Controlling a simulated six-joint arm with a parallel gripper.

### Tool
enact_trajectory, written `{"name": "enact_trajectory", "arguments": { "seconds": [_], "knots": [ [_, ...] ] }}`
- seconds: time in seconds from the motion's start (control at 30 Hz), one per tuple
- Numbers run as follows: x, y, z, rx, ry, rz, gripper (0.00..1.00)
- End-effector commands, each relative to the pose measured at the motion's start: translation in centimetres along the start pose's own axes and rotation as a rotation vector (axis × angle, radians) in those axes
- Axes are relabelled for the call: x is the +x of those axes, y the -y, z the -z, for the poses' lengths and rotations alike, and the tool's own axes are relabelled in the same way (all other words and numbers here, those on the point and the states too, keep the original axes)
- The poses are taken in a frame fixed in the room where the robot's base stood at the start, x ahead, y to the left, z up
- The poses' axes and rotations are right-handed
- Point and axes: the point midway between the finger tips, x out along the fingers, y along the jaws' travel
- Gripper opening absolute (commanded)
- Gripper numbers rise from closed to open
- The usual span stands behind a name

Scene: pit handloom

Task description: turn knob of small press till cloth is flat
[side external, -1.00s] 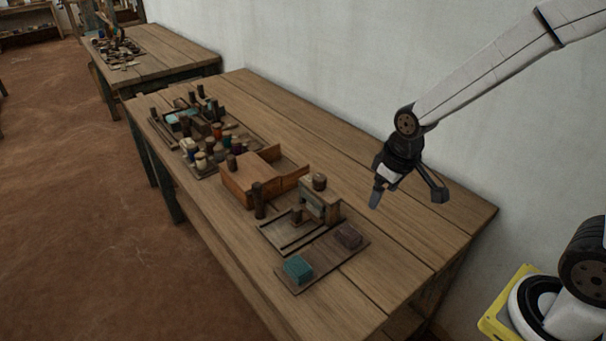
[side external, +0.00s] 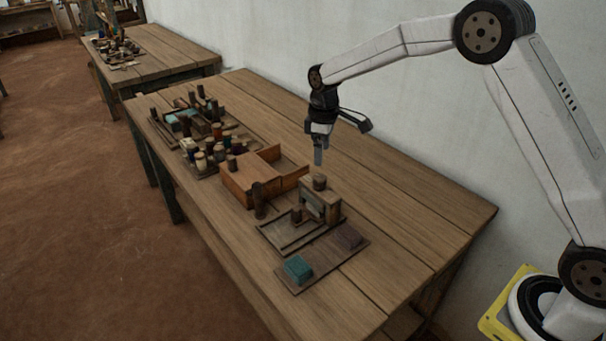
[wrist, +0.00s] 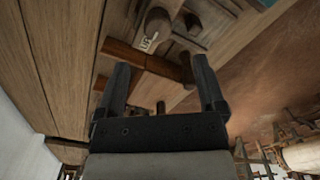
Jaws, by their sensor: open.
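The small wooden press (side external: 318,203) stands near the right end of the bench. Its round brown knob (side external: 319,182) is on top. My gripper (side external: 318,158) is just above the knob in the side view, apart from it and empty. In the wrist view, the two dark fingers of my open gripper (wrist: 161,72) are spread wide. A round brown top that looks like the knob (wrist: 158,20) shows beyond them, with a pale patch, perhaps cloth (wrist: 149,42), beside it. How flat the cloth is cannot be told.
An orange-brown wooden box (side external: 240,182) and a dark upright peg (side external: 259,200) stand left of the press. A board with a teal block (side external: 298,269) and a dark purple block (side external: 348,236) lies in front. Trays of spools (side external: 205,150) lie farther left. The bench's back right is clear.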

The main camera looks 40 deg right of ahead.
Motion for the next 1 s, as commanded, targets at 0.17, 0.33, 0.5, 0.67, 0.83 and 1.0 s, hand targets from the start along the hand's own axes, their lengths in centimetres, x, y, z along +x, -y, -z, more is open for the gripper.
{"name": "enact_trajectory", "arguments": {
  "seconds": [0.17, 0.33, 0.5, 0.67, 0.83, 1.0],
  "knots": [
    [0.2, -0.4, 0.5, -0.021, 0.007, 0.005, 0.89],
    [0.2, -0.4, 0.5, -0.021, 0.007, 0.005, 0.89],
    [0.8, -0.4, 0.5, -0.021, 0.008, 0.006, 0.89],
    [2.3, -0.3, 0.4, -0.02, 0.009, 0.006, 0.89],
    [4.4, -0.3, 0.4, -0.02, 0.009, 0.006, 0.89],
    [6.4, -0.3, 0.4, -0.02, 0.008, 0.006, 0.89]
  ]
}}
